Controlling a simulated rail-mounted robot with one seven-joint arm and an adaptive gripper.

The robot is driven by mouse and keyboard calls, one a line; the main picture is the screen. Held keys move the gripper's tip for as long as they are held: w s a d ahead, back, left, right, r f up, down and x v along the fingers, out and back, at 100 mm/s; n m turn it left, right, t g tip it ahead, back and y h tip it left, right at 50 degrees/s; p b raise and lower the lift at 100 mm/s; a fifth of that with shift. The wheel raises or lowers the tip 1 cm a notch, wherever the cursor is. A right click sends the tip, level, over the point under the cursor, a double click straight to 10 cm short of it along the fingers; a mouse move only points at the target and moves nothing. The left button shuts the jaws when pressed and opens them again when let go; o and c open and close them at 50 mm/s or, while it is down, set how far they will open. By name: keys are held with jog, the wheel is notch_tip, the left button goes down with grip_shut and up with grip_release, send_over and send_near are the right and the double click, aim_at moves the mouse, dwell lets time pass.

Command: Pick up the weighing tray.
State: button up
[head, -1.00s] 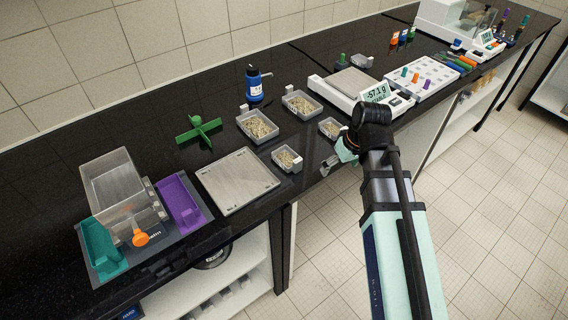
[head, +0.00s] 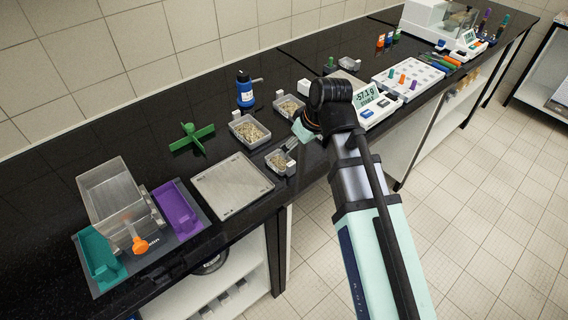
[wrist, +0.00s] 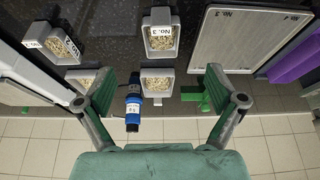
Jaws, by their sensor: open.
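Several small grey trays of pale pellets stand on the black bench; I cannot tell which one is the weighing tray. In the head view one is the front tray (head: 281,162), with a larger tray (head: 249,130) behind it and another tray (head: 288,107) to the right. In the wrist view the tray labelled No. 3 (wrist: 160,40) is at top centre, and a second tray (wrist: 157,83) lies between the fingertips in the picture. My gripper (head: 297,138) is open and empty above the bench's front part; its spread fingers show in the wrist view (wrist: 158,88).
A flat plate (head: 232,185) lies to the left, beside a clear box (head: 112,192). A balance (head: 372,106) stands to the right, partly hidden by my arm.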

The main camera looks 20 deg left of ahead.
jog(key=p, duration=0.1)
send_near(283, 167)
jog(key=shift+w+a+f, duration=0.25)
jog(key=shift+w+f, duration=0.15)
jog(key=shift+f, duration=0.35)
jog(key=shift+p+x, duration=1.1)
jog(key=shift+x, duration=1.55)
jog(key=shift+s, duration=0.1)
jog(key=c, duration=0.9)
